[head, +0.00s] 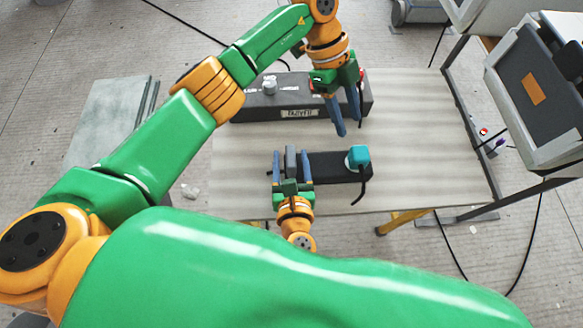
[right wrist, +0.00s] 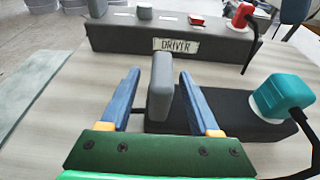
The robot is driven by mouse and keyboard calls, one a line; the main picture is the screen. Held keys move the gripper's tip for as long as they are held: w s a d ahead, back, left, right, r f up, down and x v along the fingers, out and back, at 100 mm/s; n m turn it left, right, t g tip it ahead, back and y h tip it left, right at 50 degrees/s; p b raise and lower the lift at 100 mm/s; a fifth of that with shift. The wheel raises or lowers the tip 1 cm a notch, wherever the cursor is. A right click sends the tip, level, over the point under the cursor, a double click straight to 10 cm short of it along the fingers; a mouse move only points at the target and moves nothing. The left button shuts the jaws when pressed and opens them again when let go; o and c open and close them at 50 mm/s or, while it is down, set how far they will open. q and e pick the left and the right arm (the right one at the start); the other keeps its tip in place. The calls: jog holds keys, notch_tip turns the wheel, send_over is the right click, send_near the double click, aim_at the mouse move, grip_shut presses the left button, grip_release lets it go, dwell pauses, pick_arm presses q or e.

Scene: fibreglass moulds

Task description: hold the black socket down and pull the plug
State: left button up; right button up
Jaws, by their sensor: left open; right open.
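The black socket (head: 328,167) is a long low block on the pale table. A teal plug (head: 358,157) with a black cable sits on its right end; the right wrist view shows this plug (right wrist: 283,97) too. A grey upright block (right wrist: 161,87) stands at the socket's left end. My right gripper (head: 291,154) is open, with its fingers on either side of the grey block; whether they touch it I cannot tell. My left gripper (head: 350,124) is open and empty, pointing down beyond the socket, above and in front of the dark grey box's right end.
A grey-green slab (head: 108,115) lies at left. Machinery (head: 535,90) stands at right. The table's right part is clear.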

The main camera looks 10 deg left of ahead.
aim_at(361, 153)
grip_shut()
dwell(1.1)
pick_arm(q)
jog(key=shift+o, duration=0.9)
jog(key=o, duration=0.4)
jog(key=s+d+m+y, duration=0.1)
jog(key=m, duration=0.1)
jog(key=d+m+t+y, duration=0.1)
jog(key=d+m+y, duration=0.1)
jog(key=m, duration=0.1)
jog(key=s+d+m+t+y, duration=0.1)
jog(key=d+m, duration=0.1)
jog(key=shift+s+f+m+y, duration=0.2)
jog(key=shift+s+m+y, duration=0.1)
jog(key=shift+m, duration=0.1)
jog(key=shift+s+d+f+m+t+y, duration=0.1)
jog(key=shift+m+t+y, duration=0.2)
jog(key=shift+m, duration=0.3)
